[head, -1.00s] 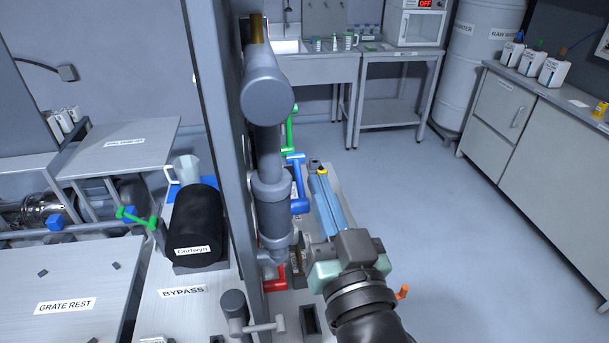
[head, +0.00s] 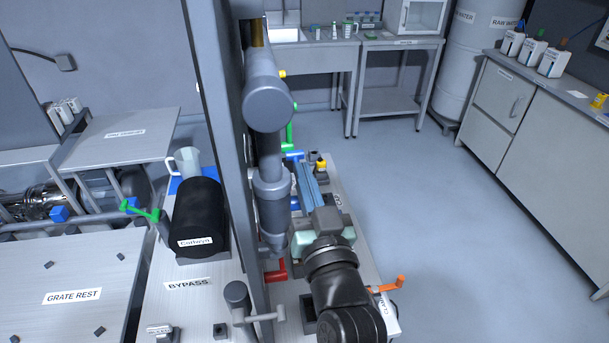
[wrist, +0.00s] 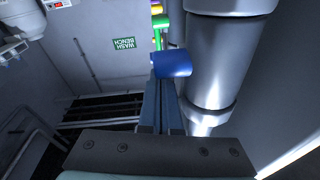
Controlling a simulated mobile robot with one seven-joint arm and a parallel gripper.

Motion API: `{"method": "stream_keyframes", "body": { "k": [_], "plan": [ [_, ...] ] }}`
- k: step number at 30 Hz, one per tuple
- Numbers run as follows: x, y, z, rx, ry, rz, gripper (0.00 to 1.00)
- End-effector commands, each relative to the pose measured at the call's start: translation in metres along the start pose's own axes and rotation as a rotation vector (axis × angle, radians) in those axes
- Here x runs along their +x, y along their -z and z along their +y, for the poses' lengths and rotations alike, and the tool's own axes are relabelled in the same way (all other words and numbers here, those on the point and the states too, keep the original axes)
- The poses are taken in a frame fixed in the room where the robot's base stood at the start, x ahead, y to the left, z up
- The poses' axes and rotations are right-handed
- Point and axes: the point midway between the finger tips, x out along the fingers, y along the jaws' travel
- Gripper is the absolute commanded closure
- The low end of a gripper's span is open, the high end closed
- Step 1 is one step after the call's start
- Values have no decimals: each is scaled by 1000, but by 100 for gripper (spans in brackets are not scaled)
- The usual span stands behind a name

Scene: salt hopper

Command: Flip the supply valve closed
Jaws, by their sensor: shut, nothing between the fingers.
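My gripper (head: 303,166) is shut and empty, its long blue-grey fingers pointing away beside the vertical grey pipe (head: 272,215). It also shows in the wrist view (wrist: 163,88), fingertips at a blue handle (wrist: 172,63) next to the metal pipe. I cannot tell whether they touch. In the head view the blue handle (head: 294,155) is partly hidden by the pipe and fingers. A green handle (head: 289,135) lies behind it and a red handle (head: 275,275) nearer. An orange lever (head: 388,285) is right of my arm. No readable label shows which valve is the supply valve.
A tall grey post (head: 222,130) stands left of the pipe. A black cylinder (head: 200,218), a white jug (head: 185,162) and another green handle (head: 142,211) are left of it. A yellow-topped part (head: 321,164) is just right of the fingers. The floor (head: 430,220) at right is clear.

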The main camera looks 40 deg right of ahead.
Motion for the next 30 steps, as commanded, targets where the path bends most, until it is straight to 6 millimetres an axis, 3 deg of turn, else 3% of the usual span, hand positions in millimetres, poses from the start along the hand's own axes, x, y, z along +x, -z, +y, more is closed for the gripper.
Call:
{"method": "stream_keyframes", "body": {
  "k": [7, 15, 23, 30],
  "plan": [
    [4, 7, -2, 4, -12, -74, 100],
    [7, 1, -1, 9, -36, -198, 100],
    [9, -12, 2, 10, -38, -212, 100],
    [10, -10, 2, 10, -40, -210, 100]
  ]
}}
